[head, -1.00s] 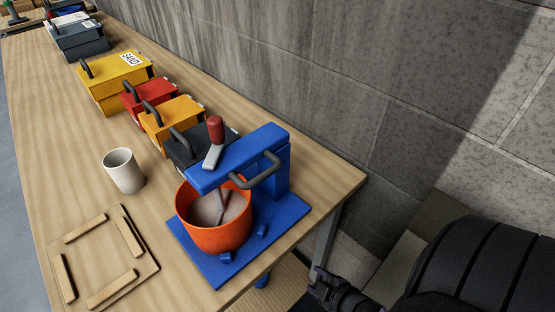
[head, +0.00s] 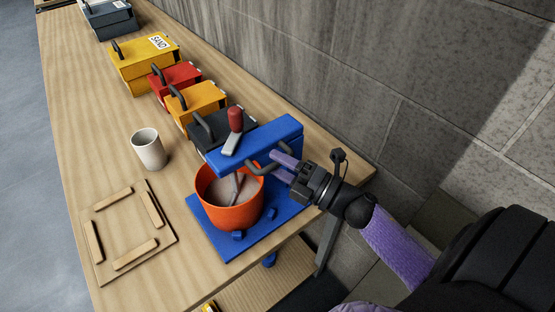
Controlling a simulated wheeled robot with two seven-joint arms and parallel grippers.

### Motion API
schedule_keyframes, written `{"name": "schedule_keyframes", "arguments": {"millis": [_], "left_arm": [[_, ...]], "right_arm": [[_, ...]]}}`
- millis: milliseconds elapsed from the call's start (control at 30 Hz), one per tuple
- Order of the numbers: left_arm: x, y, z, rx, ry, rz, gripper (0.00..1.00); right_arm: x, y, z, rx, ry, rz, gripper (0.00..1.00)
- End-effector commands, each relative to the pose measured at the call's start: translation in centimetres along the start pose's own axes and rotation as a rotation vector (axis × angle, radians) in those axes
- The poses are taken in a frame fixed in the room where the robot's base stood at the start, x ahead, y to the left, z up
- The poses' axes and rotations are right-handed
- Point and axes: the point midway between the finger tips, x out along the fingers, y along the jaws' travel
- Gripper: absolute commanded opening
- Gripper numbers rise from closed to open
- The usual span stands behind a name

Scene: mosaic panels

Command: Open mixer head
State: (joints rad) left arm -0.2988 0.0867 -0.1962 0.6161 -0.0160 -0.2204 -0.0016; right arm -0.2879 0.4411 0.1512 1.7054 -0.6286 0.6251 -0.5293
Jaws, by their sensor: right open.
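The blue mixer stands at the near right end of the table. Its blue head (head: 270,145) is level over the orange bowl (head: 231,213), which holds a grey mix and a paddle. A dark curved handle (head: 257,171) sticks out from the near side of the head. A red-knobbed lever (head: 235,119) stands on top of the head. My right gripper (head: 279,167) is open, with its purple fingers at the right end of the handle. I cannot tell whether they touch it. My left gripper is not in view.
The table (head: 95,150) also bears a white cup (head: 149,150), a wooden frame mould (head: 127,238) and a row of lidded boxes, including a yellow one marked SAND (head: 146,65). The grey wall (head: 330,60) runs close behind the mixer. Table space left of the cup is clear.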

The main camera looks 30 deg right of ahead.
Motion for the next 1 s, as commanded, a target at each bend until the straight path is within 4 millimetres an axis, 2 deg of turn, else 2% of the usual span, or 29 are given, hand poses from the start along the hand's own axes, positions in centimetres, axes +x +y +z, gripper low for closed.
{"name": "schedule_keyframes", "arguments": {"millis": [100,333,600,1000], "left_arm": [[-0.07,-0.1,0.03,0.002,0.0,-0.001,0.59],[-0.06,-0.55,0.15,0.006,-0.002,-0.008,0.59],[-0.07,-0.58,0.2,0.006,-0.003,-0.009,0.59],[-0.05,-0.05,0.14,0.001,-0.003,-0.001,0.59]], "right_arm": [[0.67,0.01,-0.02,0.001,0.0,0.0,0.55],[0.73,-0.03,-0.02,0.002,0.0,0.0,0.55],[0.7,-0.04,-0.02,0.002,-0.001,-0.001,0.0],[0.68,-0.07,-0.02,0.003,-0.001,-0.001,0.0]]}}
